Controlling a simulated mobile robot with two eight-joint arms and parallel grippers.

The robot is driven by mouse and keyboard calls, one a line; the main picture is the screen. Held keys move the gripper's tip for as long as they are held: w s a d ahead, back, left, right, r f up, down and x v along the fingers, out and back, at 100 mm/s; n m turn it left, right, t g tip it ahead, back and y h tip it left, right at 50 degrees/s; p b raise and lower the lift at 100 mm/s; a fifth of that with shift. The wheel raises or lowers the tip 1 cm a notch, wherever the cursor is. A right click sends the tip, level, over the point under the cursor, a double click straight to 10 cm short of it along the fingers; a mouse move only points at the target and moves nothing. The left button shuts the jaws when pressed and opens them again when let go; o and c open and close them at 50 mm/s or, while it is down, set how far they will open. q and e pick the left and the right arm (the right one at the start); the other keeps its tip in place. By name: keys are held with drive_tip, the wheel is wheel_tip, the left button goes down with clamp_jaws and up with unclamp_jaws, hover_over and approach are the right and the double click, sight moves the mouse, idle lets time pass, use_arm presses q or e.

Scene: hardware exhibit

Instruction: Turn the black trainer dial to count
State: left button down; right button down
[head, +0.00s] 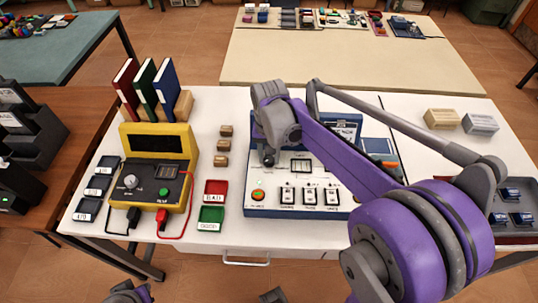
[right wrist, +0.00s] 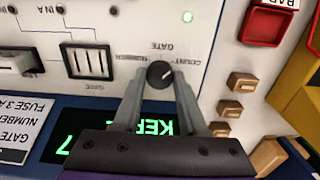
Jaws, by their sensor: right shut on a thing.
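The trainer is a white-faced panel in a blue case (head: 325,208), lying on the white table with its switches facing me. Its black dial (right wrist: 160,74) shows in the right wrist view, under upside-down lettering reading GATE, NUMBER and COUNT. The dial's pale mark seems to point to the picture's right, the COUNT side.
A yellow meter (head: 160,150) with leads, small wooden blocks (head: 222,145), and red (head: 215,187) and green trays (head: 210,215) stand left. Grey and tan boxes (head: 442,118) stand right.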

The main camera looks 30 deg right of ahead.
sight(269, 159)
drive_tip(key=shift+c, duration=2.2)
unclamp_jaws()
drive_tip(key=shift+r, duration=0.15)
wheel_tip(269, 159, up, 11)
drive_tip(key=p, duration=0.1)
drive_tip(key=shift+f, duration=0.2)
drive_tip(key=s+a+f+n+t+p, duration=0.2)
drive_tip(key=s+a+f+n, duration=0.1)
drive_tip(key=s, duration=0.5)
drive_tip(key=s+a+f+n+t+p, duration=0.2)
drive_tip(key=s+a+f+n+t, duration=0.1)
drive_tip(key=s, duration=0.4)
drive_tip(key=shift+s+a+f, duration=0.35)
drive_tip(key=shift+a+f, duration=0.05)
drive_tip(key=shift+f, duration=0.15)
